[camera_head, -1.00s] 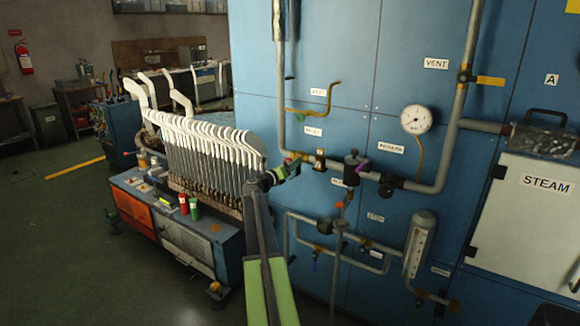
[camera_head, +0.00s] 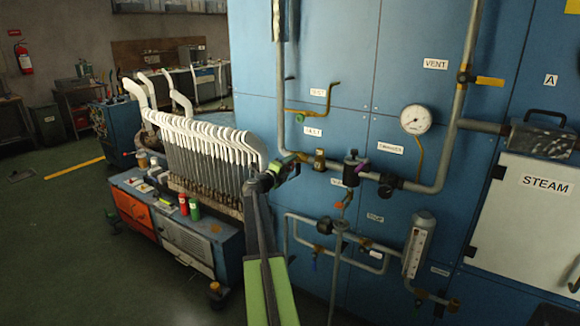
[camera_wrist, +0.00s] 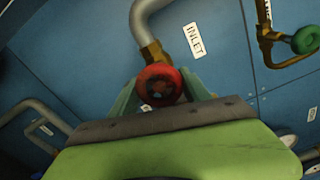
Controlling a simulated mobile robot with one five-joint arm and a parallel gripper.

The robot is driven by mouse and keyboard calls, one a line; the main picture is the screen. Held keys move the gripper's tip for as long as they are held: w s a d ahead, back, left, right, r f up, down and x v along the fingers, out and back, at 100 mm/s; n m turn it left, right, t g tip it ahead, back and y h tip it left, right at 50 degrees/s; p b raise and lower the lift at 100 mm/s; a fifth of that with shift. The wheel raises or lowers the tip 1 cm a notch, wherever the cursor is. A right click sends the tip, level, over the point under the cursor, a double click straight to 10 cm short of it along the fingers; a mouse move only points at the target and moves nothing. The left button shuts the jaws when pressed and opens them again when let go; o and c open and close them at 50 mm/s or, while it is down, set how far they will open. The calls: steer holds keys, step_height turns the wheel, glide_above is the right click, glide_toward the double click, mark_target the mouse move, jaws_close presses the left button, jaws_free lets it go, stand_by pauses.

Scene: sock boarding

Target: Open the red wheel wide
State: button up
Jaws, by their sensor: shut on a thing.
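The red wheel (camera_wrist: 158,85) shows in the wrist view, on a brass fitting at the end of a grey pipe beside a label reading INLET. The fingers of my gripper (camera_wrist: 158,92) stand on both sides of the wheel and are shut on it. In the head view my gripper (camera_head: 292,163) is at the blue panel, left of a brass fitting. The wheel is hidden behind the gripper there. How far the wheel is turned cannot be told.
A green wheel (camera_wrist: 305,40) on a brass pipe is close by at the right in the wrist view. In the head view, a black valve (camera_head: 353,168) and grey pipes lie right of my gripper. A rack of white sock forms (camera_head: 215,150) stands to the left.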

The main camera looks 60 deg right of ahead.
steer(key=shift+n, duration=0.3)
stand_by(0.4)
steer(key=o, duration=1.4)
steer(key=a, duration=1.7)
steer(key=shift+a, duration=0.2)
